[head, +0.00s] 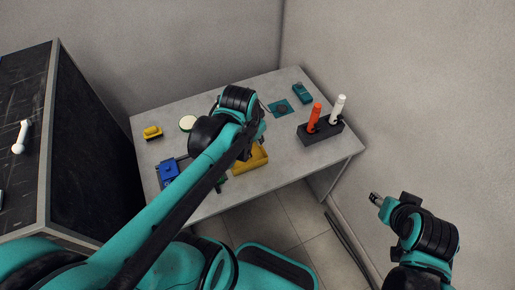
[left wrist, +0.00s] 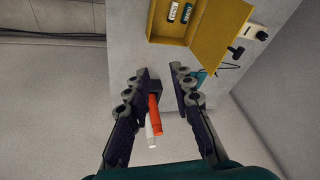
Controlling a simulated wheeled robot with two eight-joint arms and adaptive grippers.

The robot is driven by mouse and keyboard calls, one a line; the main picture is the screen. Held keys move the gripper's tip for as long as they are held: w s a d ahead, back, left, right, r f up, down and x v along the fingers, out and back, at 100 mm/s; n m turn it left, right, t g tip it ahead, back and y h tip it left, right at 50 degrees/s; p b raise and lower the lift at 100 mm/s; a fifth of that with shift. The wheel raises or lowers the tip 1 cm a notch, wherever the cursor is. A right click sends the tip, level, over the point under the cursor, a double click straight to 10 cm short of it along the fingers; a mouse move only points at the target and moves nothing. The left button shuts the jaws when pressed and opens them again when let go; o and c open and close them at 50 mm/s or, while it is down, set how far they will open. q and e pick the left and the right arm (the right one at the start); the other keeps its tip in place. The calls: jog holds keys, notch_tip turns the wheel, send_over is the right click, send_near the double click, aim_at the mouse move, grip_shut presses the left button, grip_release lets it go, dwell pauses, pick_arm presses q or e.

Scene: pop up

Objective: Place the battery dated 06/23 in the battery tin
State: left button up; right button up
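The yellow battery tin (head: 243,166) lies near the front edge of the table, partly hidden behind my left arm. In the left wrist view the tin (left wrist: 216,38) has its lid open.
A black holder (head: 320,132) with an orange bottle (head: 314,117) and a white bottle (head: 337,109) stands at the table's right. A teal pad (head: 281,108), a teal device (head: 302,93), a round white item (head: 188,123), a yellow item (head: 152,132) and a blue item (head: 169,171) surround the tin.

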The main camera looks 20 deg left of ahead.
pick_arm(q)
jog(key=s+d+r+n+t, duration=0.2)
jog(key=s+d+n+t, duration=0.1)
jog(key=s+d, duration=0.1)
jog(key=shift+s+r, duration=0.3)
jog(key=shift+s, duration=0.5)
